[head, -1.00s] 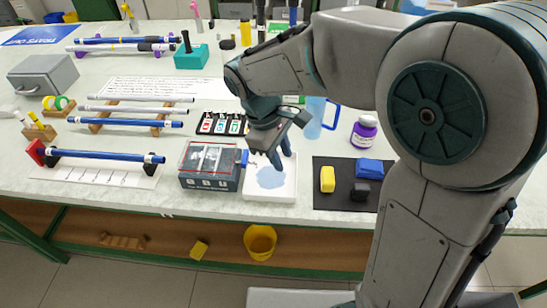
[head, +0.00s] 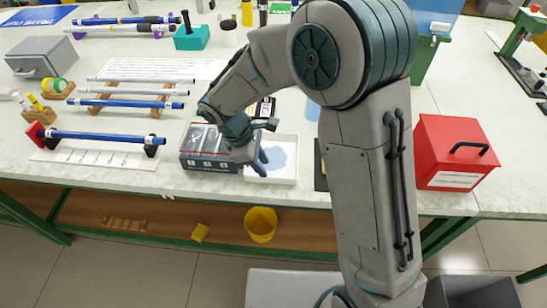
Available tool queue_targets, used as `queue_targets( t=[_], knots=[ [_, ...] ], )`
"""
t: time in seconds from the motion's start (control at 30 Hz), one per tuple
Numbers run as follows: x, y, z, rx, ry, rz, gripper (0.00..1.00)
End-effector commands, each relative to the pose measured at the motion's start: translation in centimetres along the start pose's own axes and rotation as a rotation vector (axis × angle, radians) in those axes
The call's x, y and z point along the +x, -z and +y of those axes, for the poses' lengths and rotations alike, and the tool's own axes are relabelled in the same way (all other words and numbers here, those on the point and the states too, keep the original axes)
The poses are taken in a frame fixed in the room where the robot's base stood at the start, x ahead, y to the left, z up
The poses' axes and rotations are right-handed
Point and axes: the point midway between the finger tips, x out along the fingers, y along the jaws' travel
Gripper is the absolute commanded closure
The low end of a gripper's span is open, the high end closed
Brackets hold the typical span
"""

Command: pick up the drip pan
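The drip pan (head: 287,173) is a shallow white tray with a light blue patch on its floor. It lies flat near the front edge of the table, just right of a dark grey box. My gripper (head: 259,168) points down at the pan's left side, next to the box. Its dark blue fingertips overlap the pan's left rim in the picture. Whether they touch the rim or are apart is unclear. The hand and wrist hide part of the pan's left side.
The grey box (head: 197,158) with a clear lid stands close against the pan's left. A red case (head: 440,170) stands at the right. A yellow bucket (head: 261,226) sits on the shelf below.

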Motion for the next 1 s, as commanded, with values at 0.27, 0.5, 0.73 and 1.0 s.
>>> queue_targets(
  t=[0.27, 0.5, 0.73, 1.0],
  knots=[
    [3.6, 0.3, -0.5, -0.001, 0.004, -0.003, 0.71],
    [5.3, 0.3, -0.4, 0.0, 0.001, 0.0, 0.71],
    [5.2, 0.3, -0.4, 0.0, 0.001, 0.001, 0.88],
    [5.2, 0.3, -0.4, 0.001, 0.0, 0.001, 1.0]
  ],
)
